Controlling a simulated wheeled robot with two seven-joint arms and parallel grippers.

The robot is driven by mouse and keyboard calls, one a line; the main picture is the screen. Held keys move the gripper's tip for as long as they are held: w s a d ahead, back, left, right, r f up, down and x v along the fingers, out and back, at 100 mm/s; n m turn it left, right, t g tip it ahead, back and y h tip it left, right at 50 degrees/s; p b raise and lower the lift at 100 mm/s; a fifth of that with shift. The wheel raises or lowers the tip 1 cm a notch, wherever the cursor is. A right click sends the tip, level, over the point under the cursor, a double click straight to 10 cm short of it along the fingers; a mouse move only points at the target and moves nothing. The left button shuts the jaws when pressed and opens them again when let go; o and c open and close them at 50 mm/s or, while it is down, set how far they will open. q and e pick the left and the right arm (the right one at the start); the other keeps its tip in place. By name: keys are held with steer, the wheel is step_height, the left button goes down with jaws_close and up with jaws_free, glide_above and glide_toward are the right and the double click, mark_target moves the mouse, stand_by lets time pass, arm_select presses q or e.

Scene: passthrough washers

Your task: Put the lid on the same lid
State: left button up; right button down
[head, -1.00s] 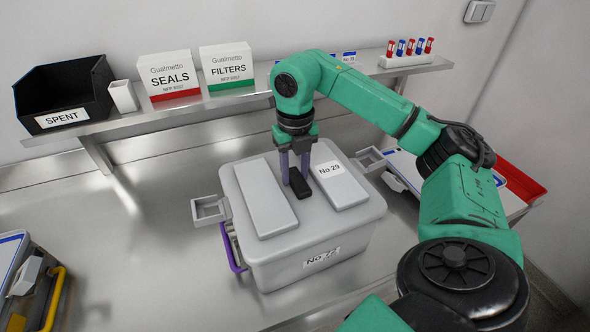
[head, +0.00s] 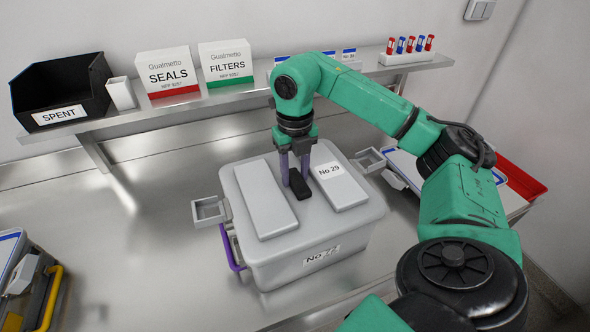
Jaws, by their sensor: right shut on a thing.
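A light grey lid (head: 262,198) with two raised panels, a black middle handle (head: 299,187) and a "No 29" label lies over a grey box (head: 318,258) on the steel bench. The lid looks roughly level and lined up with the box; I cannot tell if it is fully seated. The number on the box's front label is not clearly readable. My right gripper (head: 297,179) points down from above, shut on the black handle between its purple fingers. My left gripper is not in view.
A purple handle (head: 231,248) is on the box's left side. Small grey open holders (head: 208,210) flank the box. The shelf behind carries a black SPENT bin (head: 62,88), SEALS and FILTERS boxes, and a rack of tubes (head: 406,57). A red tray (head: 512,175) is at right.

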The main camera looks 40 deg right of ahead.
steer(key=shift+f+b, duration=0.35)
steer(key=shift+f, duration=0.1)
stand_by(0.4)
stand_by(0.3)
steer(key=shift+c, duration=0.3)
jaws_free()
steer(key=shift+s+f, duration=0.1)
steer(key=shift+r+p, duration=1.1)
steer(key=shift+r, duration=0.1)
steer(key=shift+r+p, duration=2.15)
steer(key=shift+r, duration=0.3)
